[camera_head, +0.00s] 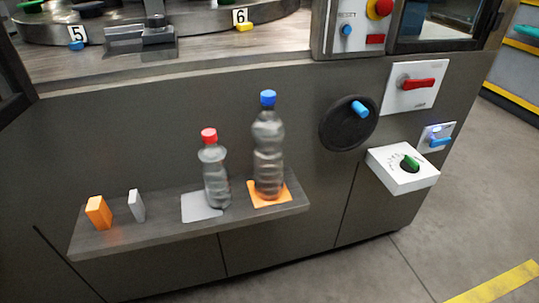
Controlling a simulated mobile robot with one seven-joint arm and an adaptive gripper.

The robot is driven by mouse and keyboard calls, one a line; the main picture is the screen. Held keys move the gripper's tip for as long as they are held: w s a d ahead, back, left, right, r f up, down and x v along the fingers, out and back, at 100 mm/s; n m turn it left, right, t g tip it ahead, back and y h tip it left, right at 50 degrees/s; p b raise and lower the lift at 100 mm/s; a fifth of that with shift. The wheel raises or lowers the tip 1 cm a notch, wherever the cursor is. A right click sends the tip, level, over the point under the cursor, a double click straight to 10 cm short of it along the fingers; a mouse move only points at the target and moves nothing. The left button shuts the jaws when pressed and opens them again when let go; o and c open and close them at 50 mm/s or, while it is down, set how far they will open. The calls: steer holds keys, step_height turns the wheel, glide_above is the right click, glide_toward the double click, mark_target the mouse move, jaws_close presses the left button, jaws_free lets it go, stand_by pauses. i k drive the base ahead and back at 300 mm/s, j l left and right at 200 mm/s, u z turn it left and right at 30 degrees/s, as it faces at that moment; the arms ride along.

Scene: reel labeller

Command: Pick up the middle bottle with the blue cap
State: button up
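A clear bottle with a blue cap (268,150) stands upright on an orange square (284,196) near the right end of a narrow grey shelf (150,233). A shorter clear bottle with a red cap (215,180) stands upright just left of it, at the edge of a light grey square (196,208). Only these two bottles show on the shelf, and the blue-capped one is the taller. My gripper is not in view.
An orange block (98,212) and a light grey block (137,205) stand on the shelf's left part. A black handwheel (347,123), a red-handled switch (416,84) and a white dial box (403,168) project from the machine at right. Grey floor is open at lower right.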

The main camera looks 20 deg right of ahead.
mark_target(268, 130)
steer(key=k+l, duration=0.1)
steer(key=l, duration=1.3)
steer(key=k+l, duration=0.1)
steer(key=l, duration=0.55)
steer(key=u, duration=0.05)
